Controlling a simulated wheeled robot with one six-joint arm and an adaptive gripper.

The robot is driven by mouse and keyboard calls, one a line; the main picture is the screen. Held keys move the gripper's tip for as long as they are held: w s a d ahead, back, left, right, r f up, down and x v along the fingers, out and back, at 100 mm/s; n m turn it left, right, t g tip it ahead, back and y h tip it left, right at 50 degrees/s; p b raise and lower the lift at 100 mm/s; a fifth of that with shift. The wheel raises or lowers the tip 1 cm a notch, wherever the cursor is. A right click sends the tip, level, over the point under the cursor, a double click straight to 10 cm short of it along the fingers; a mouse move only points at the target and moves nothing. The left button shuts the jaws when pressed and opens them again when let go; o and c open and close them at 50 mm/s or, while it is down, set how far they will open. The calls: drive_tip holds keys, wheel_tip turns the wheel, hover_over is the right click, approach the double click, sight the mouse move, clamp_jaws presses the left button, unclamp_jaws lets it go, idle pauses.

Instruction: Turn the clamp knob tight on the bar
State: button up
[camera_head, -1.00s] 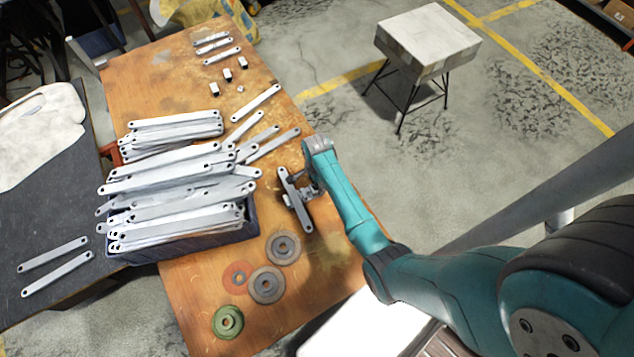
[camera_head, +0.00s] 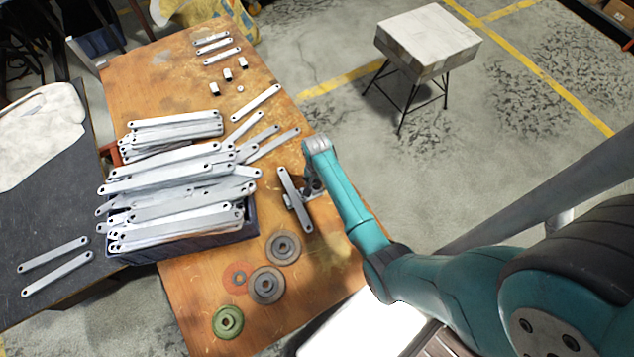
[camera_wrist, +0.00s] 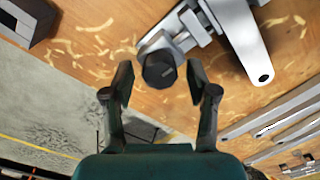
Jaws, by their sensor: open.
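The black clamp knob (camera_wrist: 159,69) sits at the end of a grey metal clamp (camera_wrist: 183,32) in the wrist view. My gripper (camera_wrist: 158,80) is open, with one dark finger on each side of the knob and visible gaps between. A flat galvanized bar (camera_wrist: 240,38) with a hole at its end lies against the clamp. In the head view the bar (camera_head: 294,200) is near the table's right edge, and the clamp (camera_head: 311,187) is partly hidden by my wrist.
A bin (camera_head: 250,232) heaped with galvanized bars stands left of the clamp on the wooden table (camera_head: 190,290). Grey discs (camera_head: 267,285) and a green disc (camera_head: 227,322) lie in front. Small blocks (camera_head: 228,75) and loose bars lie farther back. A stool (camera_head: 428,45) stands apart.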

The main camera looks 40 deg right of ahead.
drive_tip(key=n, duration=0.9)
idle(0.4)
drive_tip(key=c, duration=1.1)
drive_tip(key=shift+o, duration=0.2)
